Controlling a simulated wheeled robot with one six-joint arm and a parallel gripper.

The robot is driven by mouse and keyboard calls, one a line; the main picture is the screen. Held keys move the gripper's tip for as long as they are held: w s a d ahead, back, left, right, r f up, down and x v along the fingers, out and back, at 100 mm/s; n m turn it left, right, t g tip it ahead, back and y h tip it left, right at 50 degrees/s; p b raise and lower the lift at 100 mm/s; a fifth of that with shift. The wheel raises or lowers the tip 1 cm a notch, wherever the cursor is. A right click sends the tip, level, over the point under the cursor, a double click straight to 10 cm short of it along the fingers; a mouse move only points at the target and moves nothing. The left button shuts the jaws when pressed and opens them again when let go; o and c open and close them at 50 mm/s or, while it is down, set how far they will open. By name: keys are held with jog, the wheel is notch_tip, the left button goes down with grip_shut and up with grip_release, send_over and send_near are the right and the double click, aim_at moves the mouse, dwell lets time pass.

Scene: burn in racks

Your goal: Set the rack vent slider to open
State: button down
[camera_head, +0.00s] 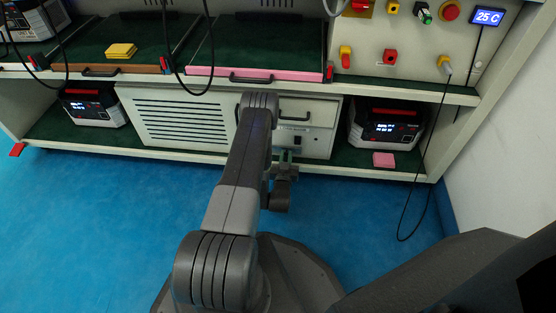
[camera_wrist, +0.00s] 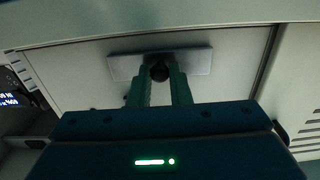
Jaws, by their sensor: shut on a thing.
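In the wrist view a dark round knob (camera_wrist: 160,73) stands on a pale metal plate (camera_wrist: 195,62) fixed to a light cabinet front. It looks like the vent slider; no open or closed marking is readable. The two green fingers of my gripper (camera_wrist: 161,84) reach up to the knob and are shut on it, one on each side. In the head view my gripper (camera_head: 287,163) is low in front of the cabinet front (camera_head: 317,145), right of the louvred panel. The knob is hidden there behind my arm.
A boxy device with a blue display (camera_head: 385,127) stands on the lower shelf at right, a pink block (camera_head: 383,160) before it. A similar device (camera_head: 94,105) stands at left. The worktop edge (camera_head: 400,90) overhangs the cabinet. A black cable (camera_head: 430,160) hangs at right. Blue floor is clear.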

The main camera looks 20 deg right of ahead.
aim_at(300, 151)
jog(key=s+d, duration=0.2)
jog(key=d, duration=0.2)
jog(key=shift+s+d, duration=0.35)
jog(key=shift+s, duration=0.05)
jog(key=c, duration=1.3)
grip_release()
jog(key=shift+s+d, duration=0.1)
jog(key=shift+d, duration=0.05)
jog(key=shift+c, duration=0.2)
